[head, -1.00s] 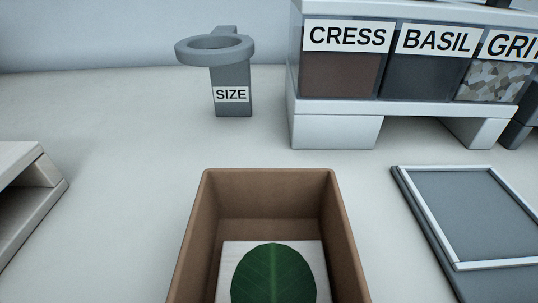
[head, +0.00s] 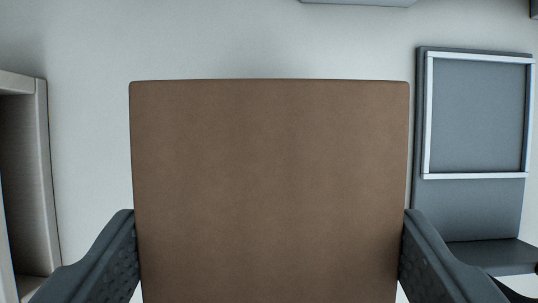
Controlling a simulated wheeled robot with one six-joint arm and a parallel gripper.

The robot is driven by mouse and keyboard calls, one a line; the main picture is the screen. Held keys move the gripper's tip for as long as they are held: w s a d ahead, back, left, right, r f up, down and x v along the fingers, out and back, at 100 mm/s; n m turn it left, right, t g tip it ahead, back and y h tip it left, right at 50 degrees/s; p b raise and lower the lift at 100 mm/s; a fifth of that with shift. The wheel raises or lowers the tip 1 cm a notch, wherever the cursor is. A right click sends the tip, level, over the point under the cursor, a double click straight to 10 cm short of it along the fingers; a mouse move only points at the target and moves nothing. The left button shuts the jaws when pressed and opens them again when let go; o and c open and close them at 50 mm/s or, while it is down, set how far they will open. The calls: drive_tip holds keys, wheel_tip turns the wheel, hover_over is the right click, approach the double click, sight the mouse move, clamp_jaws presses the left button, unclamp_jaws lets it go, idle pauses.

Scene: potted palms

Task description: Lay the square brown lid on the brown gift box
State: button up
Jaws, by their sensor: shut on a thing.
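The square brown lid (head: 270,170) fills the middle of the head view, seen from above with its top face toward me. My gripper (head: 270,255) is shut on it, with one dark textured finger pressed against its left edge and the other against its right edge. The lid looks level and square to the view. The brown gift box does not show; the lid may hide it. I cannot tell how high the lid is or whether it touches anything below.
A pale open-fronted wooden piece (head: 28,180) stands at the left edge. A grey panel with a white-framed square (head: 478,115) lies at the right. A light grey edge shows at the top. The white table (head: 230,40) is clear beyond the lid.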

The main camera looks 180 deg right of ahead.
sight(269, 225)
wheel_tip(269, 225, down, 6)
drive_tip(key=shift+s+r, duration=0.1)
wheel_tip(269, 225, down, 2)
drive_tip(key=shift+f, duration=0.25)
drive_tip(key=shift+c, duration=0.8)
drive_tip(key=shift+f, duration=0.45)
drive_tip(key=c, duration=0.3)
drive_tip(key=o, duration=1.4)
drive_tip(key=shift+f, duration=0.1)
drive_tip(key=shift+c, duration=0.2)
drive_tip(key=shift+r, duration=0.3)
drive_tip(key=shift+r, duration=0.25)
drive_tip(key=v, duration=1)
drive_tip(key=shift+s, duration=0.1)
drive_tip(key=shift+s+r, duration=0.3)
drive_tip(key=shift+r, duration=0.3)
